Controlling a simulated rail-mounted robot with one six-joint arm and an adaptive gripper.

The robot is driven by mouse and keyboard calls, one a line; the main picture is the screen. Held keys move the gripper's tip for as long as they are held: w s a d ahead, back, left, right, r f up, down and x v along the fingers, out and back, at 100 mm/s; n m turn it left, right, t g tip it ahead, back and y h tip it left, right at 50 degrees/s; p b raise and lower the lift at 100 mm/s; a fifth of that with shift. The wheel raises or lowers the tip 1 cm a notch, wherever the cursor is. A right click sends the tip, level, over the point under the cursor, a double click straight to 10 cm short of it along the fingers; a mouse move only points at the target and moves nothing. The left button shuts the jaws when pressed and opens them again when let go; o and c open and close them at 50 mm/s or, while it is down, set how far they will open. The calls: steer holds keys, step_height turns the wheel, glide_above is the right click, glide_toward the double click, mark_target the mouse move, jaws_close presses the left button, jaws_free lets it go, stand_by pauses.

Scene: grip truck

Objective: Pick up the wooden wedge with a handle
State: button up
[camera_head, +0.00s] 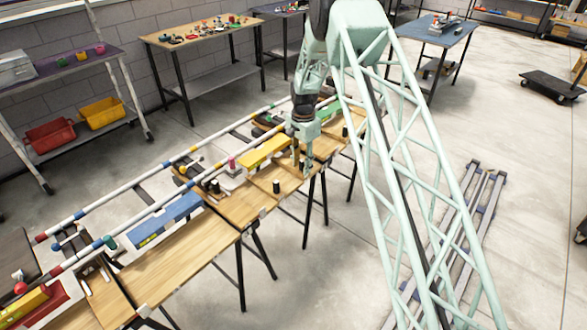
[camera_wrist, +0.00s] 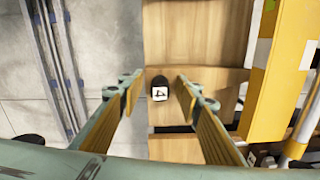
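My gripper (camera_head: 302,172) points down over the wooden tables in the head view. In the wrist view my gripper (camera_wrist: 155,92) has its two yellow-padded fingers spread wide, with nothing held between them. A small black object with a white marked top (camera_wrist: 160,92) appears between the fingers, on or above the wooden surface (camera_wrist: 195,30). In the head view a short black cylinder (camera_head: 276,187) stands near the table's front edge, close to my gripper; I cannot tell if it is the same object. I cannot clearly make out a wooden wedge with a handle in either view.
A long yellow object (camera_wrist: 272,75) lies along the right side in the wrist view. A yellow block (camera_head: 264,150) and a blue block (camera_head: 165,218) lie along the tables. Striped rails (camera_head: 150,182) run behind them. The near tabletop (camera_head: 180,262) is mostly bare.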

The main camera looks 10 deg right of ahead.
mark_target(302, 161)
steer(key=shift+c, duration=0.3)
jaws_close()
steer(key=shift+r, duration=0.2)
steer(key=shift+r+p, duration=0.45)
steer(key=shift+r, duration=1.05)
steer(key=shift+s+r, duration=0.1)
steer(key=shift+s, duration=0.1)
steer(key=s+r+p, duration=0.1)
steer(key=s, duration=1.4)
steer(key=shift+s+r+p, duration=0.2)
steer(key=shift+s+p, duration=0.1)
steer(key=shift+p, duration=0.05)
steer(key=shift+d, duration=0.1)
